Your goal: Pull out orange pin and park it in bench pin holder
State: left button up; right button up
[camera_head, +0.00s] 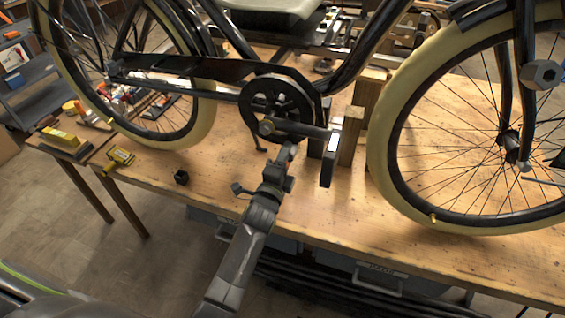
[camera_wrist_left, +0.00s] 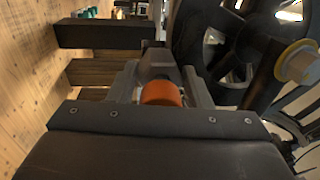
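The orange pin (camera_wrist_left: 161,93) shows in the left wrist view as a short orange cylinder end. It lies between the two grey fingers of my left gripper (camera_wrist_left: 160,82), which flank it closely; whether they press on it is unclear. In the head view my left gripper (camera_head: 287,152) is at the crank, just below the chainring (camera_head: 278,108), and the pin is hidden there. A small black block (camera_head: 181,177), possibly the pin holder, stands on the bench left of the gripper. My right gripper is not in view.
The wooden bench (camera_head: 232,200) is clear around the black block.

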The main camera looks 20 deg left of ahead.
pick_arm(q)
jog(key=c, duration=0.5)
jog(key=o, duration=1.3)
jog(key=shift+c, duration=0.2)
jog(key=shift+s+p, duration=0.5)
jog(key=shift+s, duration=0.05)
jog(key=s+f+p, duration=0.1)
jog(key=s+p, duration=0.5)
jog(key=s, duration=1)
jog(key=shift+s+a+f, duration=0.15)
jog(key=shift+a+f, duration=0.15)
jog(key=shift+f, duration=0.1)
